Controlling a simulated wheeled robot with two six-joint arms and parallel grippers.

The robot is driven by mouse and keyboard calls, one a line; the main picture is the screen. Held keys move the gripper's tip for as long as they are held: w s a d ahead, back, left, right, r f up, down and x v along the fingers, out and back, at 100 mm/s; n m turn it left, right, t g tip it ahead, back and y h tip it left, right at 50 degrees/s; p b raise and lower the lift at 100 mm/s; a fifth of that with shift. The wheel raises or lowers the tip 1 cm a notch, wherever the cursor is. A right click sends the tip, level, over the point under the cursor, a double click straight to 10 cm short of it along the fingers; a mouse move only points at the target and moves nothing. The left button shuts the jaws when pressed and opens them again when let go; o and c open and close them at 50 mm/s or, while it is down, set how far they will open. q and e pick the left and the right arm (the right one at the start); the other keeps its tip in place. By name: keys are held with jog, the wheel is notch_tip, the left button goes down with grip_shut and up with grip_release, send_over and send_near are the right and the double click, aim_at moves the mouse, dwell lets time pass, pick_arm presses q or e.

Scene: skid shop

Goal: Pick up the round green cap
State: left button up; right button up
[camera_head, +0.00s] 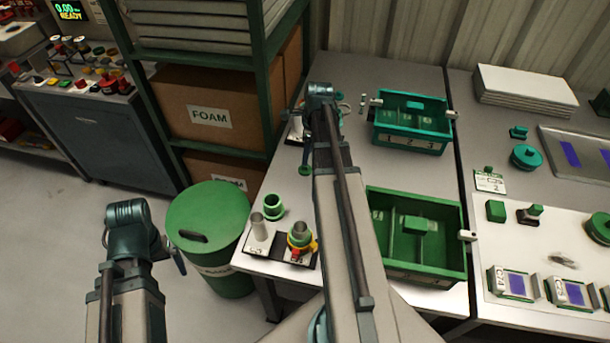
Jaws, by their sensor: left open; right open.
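Several round green pieces show, and I cannot tell for sure which is the cap. A round green piece (599,228) lies at the right edge on the white board, partly cut off. A teal round knobbed piece (527,156) lies on the right table. A green ring-shaped piece (273,206) stands on the near left of the middle table. A small green round piece (305,171) lies beside my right arm. My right gripper (322,95) is over the back of the middle table, open, its fingers mostly hidden. My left gripper (150,240) is open, left of the green bin, apart from all these pieces.
A teal bin (410,146) and a green divided bin (376,244) stand on the middle table. A green lidded barrel (206,217) stands before the shelf with the foam box (212,88). White sheets (527,84) are stacked at the back right.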

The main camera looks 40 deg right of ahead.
aim_at(305, 168)
pick_arm(q)
jog(key=shift+f, duration=0.3)
pick_arm(e)
jog(key=shift+f, duration=0.3)
jog(key=f+b, duration=0.3)
jog(key=w+f+b, duration=0.1)
jog(key=f+b, duration=0.1)
jog(key=shift+f, duration=0.1)
pick_arm(q)
notch_tip(305, 168, down, 5)
jog(key=shift+f, duration=0.1)
pick_arm(e)
grip_shut()
